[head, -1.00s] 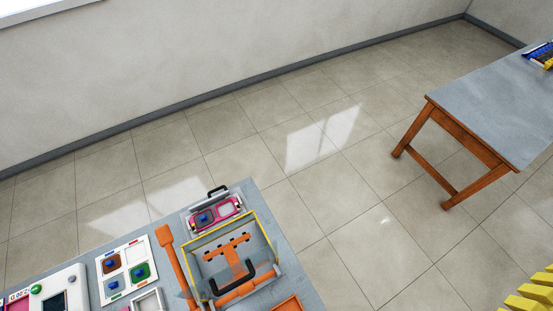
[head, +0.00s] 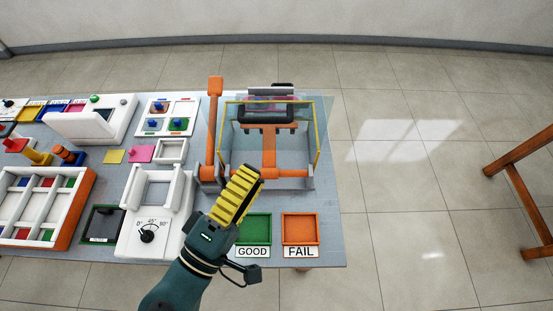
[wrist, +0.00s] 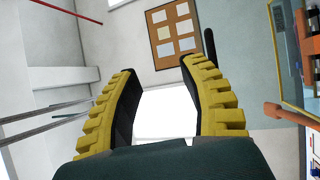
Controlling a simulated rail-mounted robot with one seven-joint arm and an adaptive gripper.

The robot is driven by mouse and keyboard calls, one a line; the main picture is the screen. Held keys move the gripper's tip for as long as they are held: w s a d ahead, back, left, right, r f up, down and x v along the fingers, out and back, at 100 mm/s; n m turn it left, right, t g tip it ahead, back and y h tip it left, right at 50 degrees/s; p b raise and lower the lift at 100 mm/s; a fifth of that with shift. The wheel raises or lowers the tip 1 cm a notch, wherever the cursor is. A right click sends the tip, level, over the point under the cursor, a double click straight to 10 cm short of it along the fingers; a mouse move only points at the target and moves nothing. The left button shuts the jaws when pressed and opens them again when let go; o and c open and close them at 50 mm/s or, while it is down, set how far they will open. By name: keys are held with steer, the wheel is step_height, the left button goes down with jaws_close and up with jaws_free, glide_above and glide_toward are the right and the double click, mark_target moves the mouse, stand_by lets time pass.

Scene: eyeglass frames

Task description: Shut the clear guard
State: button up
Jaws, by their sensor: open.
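The clear guard (head: 236,140) is a see-through panel with yellow edging over the orange and grey fixture (head: 269,158) at the back right of the bench. It looks raised, though its exact angle is hard to tell. A black handle (head: 267,124) lies across its upper part. My gripper (head: 251,175) is at the fixture's front left, apart from the handle in the picture. In the wrist view my gripper (wrist: 160,66) has its yellow ribbed fingers apart with nothing between them. A dark bar (wrist: 210,46) shows beyond the right finger; I cannot tell whether it is the handle.
An upright orange lever (head: 214,120) stands left of the guard. The green GOOD tray (head: 253,229) and orange FAIL tray (head: 300,229) lie in front. A white dial fixture (head: 150,230) is on the left.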

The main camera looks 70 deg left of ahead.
step_height(320, 180, down, 6)
steer(key=s+a+n+g+y+b, duration=0.1)
steer(key=s+g+b, duration=0.1)
steer(key=s, duration=0.1)
steer(key=n+p, duration=0.1)
steer(key=p, duration=0.5)
glide_toward(264, 118)
steer(key=shift+g+y, duration=0.4)
steer(key=x, duration=0.8)
steer(key=shift+w+a+f, duration=0.15)
steer(key=shift+w+f, duration=0.05)
steer(key=shift+w, duration=0.25)
steer(key=shift+w+a, duration=0.4)
steer(key=shift+w, duration=0.05)
steer(key=shift+f, duration=0.1)
jaws_close()
